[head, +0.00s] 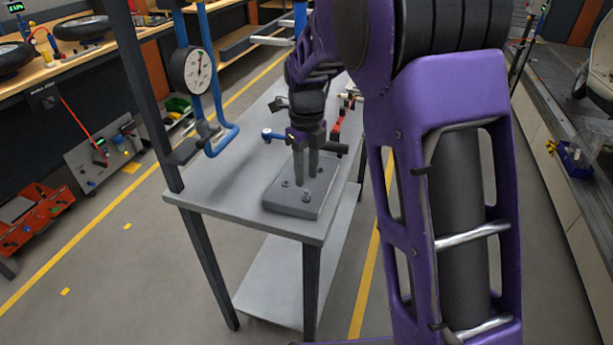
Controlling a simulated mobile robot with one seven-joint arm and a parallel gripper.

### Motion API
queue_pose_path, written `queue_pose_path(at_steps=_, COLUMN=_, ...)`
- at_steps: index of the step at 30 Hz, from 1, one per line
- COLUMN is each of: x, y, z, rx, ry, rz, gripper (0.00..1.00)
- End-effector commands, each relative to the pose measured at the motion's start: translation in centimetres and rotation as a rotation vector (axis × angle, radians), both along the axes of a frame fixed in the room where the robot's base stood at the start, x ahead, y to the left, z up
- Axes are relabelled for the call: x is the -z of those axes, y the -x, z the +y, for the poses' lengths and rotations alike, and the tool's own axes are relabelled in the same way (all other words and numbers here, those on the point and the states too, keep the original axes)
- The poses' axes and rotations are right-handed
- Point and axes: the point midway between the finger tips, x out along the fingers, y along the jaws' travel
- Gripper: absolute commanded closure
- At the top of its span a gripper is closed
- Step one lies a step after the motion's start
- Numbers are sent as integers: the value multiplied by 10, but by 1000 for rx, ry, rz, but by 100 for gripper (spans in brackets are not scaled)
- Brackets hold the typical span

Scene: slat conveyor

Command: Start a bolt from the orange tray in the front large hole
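A grey plate (282,203) lies on the grey table, with several small dark round features on its top. At this size I cannot tell holes from bolt heads, or pick out the front large hole. My gripper (306,181) points down over the plate, its two grey fingertips close above or at its surface. The fingers look slightly apart. Whether a bolt is between them is too small to tell. A red-orange item (338,122) on the table behind my gripper is partly hidden by my arm. I cannot tell whether it is the orange tray.
The grey table (220,192) has bare top left of the plate. A dark post, blue tubing (224,140) and a round gauge (199,71) stand at its left. My purple arm hides much of the right side.

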Motion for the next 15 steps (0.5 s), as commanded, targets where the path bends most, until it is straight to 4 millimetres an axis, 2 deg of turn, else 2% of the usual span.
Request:
queue_pose_path(at_steps=9, x=3, y=0, z=-1, rx=-462, ry=1, rz=0, gripper=61)
queue_pose_path(at_steps=15, x=29, y=0, z=0, rx=-449, ry=0, rz=2, gripper=61)
